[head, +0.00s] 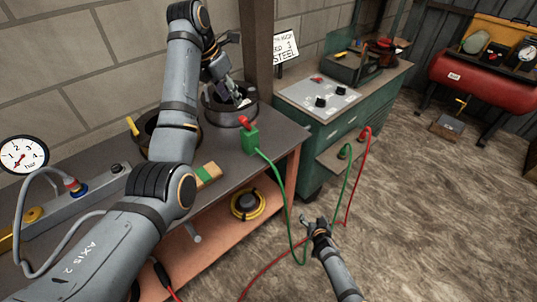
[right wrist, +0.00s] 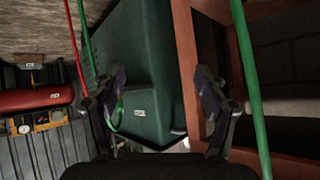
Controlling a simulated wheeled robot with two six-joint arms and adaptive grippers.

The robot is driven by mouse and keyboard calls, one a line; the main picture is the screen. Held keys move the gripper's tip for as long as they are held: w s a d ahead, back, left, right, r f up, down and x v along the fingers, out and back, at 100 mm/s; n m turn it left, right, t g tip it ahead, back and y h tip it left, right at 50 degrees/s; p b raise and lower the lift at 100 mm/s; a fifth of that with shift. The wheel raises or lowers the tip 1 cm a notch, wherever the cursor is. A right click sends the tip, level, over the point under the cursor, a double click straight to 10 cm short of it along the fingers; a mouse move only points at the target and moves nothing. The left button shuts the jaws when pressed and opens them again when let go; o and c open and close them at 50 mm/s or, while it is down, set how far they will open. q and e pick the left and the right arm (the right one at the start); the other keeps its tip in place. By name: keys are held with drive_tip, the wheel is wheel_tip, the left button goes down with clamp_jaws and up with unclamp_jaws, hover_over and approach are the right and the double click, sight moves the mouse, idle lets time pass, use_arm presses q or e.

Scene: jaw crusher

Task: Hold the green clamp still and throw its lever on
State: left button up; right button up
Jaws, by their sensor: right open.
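The green clamp (head: 250,140) stands at the right edge of the grey workbench, and a green cable hangs from it. Its red lever (head: 244,121) sits on top. My left gripper (head: 237,92) is above and behind the clamp, over a dark round vessel (head: 226,113). It does not touch the clamp, and its jaws are too small and dark to read. My right gripper (head: 316,224) is low in front of the bench, open and apart from the clamp. In the right wrist view its spread fingers (right wrist: 157,88) have nothing gripped between them; the clamp does not show there.
A green cabinet (head: 335,121) stands right of the bench, with green and red cables (head: 361,165) hanging from its shelf. A green cable (right wrist: 250,85) passes close by my right gripper. A yellow coil (head: 248,204) lies on the lower shelf. Open floor lies to the right.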

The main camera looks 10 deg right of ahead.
drive_tip(key=w+a+r+m+t, duration=0.1)
drive_tip(key=w+r+t, duration=0.1)
drive_tip(key=w+r, duration=0.5)
drive_tip(key=w+a+r+t, duration=0.1)
drive_tip(key=w+r+t, duration=0.15)
drive_tip(key=r, duration=0.75)
drive_tip(key=w+a+r+m+t, duration=0.1)
drive_tip(key=w+r+t, duration=0.1)
drive_tip(key=w+r, duration=0.55)
drive_tip(key=n+g+y, duration=0.3)
drive_tip(key=n+y, duration=0.9)
approach(249, 139)
drive_tip(key=w+f, duration=0.3)
drive_tip(key=x, duration=1)
drive_tip(key=shift+w+f, duration=0.1)
drive_tip(key=shift+w, duration=0.25)
